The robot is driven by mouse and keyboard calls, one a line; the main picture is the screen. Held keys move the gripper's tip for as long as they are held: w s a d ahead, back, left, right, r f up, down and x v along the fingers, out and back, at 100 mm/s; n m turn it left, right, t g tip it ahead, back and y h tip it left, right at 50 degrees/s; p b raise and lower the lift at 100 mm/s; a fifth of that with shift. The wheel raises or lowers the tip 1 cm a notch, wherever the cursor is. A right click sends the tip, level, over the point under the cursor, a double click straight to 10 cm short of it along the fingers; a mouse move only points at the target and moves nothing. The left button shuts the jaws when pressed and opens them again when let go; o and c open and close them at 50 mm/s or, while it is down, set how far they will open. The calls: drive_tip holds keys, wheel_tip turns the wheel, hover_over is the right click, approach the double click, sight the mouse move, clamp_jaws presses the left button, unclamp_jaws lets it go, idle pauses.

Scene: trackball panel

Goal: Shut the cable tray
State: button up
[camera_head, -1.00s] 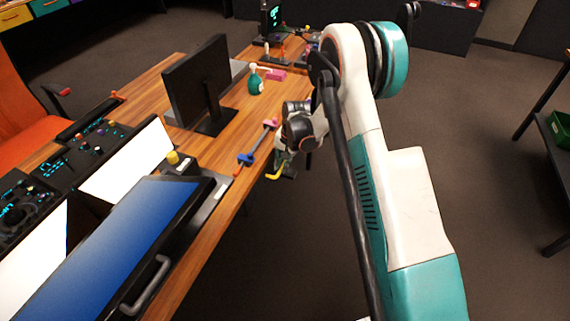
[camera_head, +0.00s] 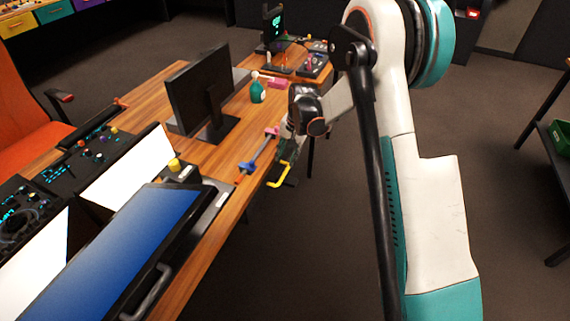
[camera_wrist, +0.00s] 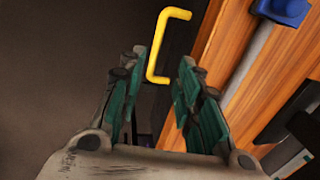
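A yellow bracket-shaped handle (camera_head: 281,176) juts out beside the desk's right edge. I take it to be on the cable tray, whose body is mostly hidden under the desk. In the wrist view the yellow handle (camera_wrist: 157,48) lies just ahead of my gripper (camera_wrist: 162,60), across the gap between the fingertips. My gripper is open, with its two green-padded fingers apart and nothing visibly held. I cannot tell whether a finger touches the handle. In the head view my gripper (camera_head: 288,150) is small and partly hidden, beside the desk edge near the handle.
A blue-screened panel (camera_head: 130,245) stands nearer. The floor (camera_head: 330,225) right of the desk is clear.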

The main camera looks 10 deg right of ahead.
drive_tip(key=shift+s+d+r, duration=0.1)
drive_tip(key=shift+d+r, duration=0.1)
drive_tip(key=shift+r, duration=1.15)
drive_tip(key=s+r+n+t+h, duration=0.1)
drive_tip(key=s+r+n+t, duration=0.1)
drive_tip(key=s+r, duration=0.7)
drive_tip(key=s+r+n+t, duration=0.1)
drive_tip(key=s+r, duration=0.5)
drive_tip(key=r, duration=0.5)
drive_tip(key=s+d+r+n+t, duration=0.1)
drive_tip(key=s+n, duration=0.3)
drive_tip(key=s, duration=1.5)
drive_tip(key=shift+s+d+r+t+h, duration=0.2)
drive_tip(key=shift+s+r+t+h, duration=0.2)
drive_tip(key=shift+t, duration=0.5)
